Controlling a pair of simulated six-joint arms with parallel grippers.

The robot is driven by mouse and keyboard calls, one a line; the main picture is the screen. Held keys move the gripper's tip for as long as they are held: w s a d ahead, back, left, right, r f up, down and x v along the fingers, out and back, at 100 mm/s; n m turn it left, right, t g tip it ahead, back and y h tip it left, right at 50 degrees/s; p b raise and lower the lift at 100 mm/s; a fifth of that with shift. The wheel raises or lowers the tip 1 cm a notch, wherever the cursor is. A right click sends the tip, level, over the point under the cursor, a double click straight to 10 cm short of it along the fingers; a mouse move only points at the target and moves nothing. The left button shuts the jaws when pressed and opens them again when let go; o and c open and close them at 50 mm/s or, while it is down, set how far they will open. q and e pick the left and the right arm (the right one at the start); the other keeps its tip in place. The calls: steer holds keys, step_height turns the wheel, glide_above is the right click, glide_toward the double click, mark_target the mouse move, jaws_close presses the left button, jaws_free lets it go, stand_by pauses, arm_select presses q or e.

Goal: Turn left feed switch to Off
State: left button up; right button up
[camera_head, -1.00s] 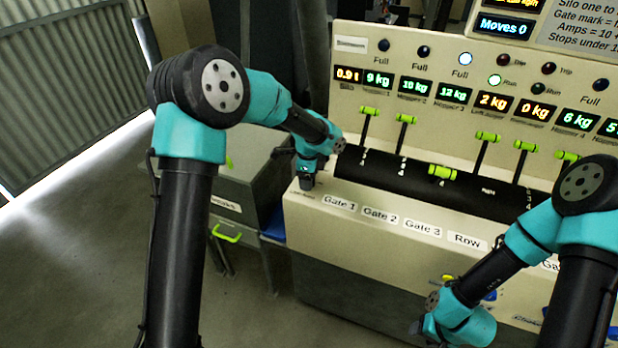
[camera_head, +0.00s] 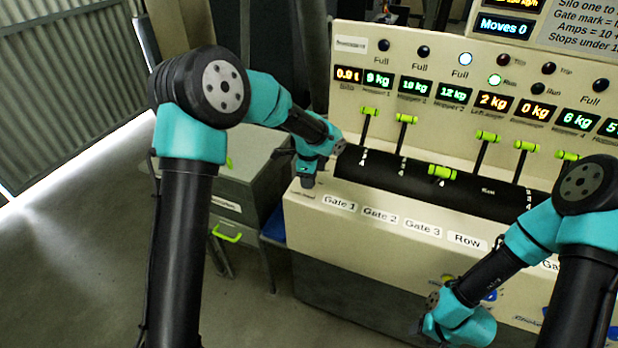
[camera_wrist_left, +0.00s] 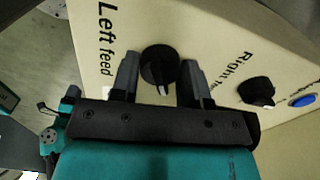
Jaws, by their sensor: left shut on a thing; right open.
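The left feed switch (camera_wrist_left: 160,66) is a round black knob with a white pointer mark, beside the "Left feed" label (camera_wrist_left: 105,40) on the cream panel. In the left wrist view the pointer aims toward the bottom, at my gripper's palm. My left gripper (camera_wrist_left: 160,76) has one finger on each side of the knob and is shut on it. In the head view my left gripper (camera_head: 307,181) is at the left end of the console, and the knob is hidden there. My right gripper (camera_head: 418,327) is open, low in front of the console.
A second black knob (camera_wrist_left: 257,92) and a blue button (camera_wrist_left: 302,100) lie to the right in the left wrist view. The console (camera_head: 350,240) carries green-handled levers (camera_head: 406,119) and lit displays. A grey cabinet (camera_head: 245,185) stands close behind my left arm.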

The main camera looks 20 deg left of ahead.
arm_select(q)
steer(key=shift+n, duration=0.4)
steer(key=n, duration=1.1)
stand_by(0.6)
steer(key=o, duration=0.9)
step_height(320, 180, up, 18)
steer(key=shift+f, duration=0.25)
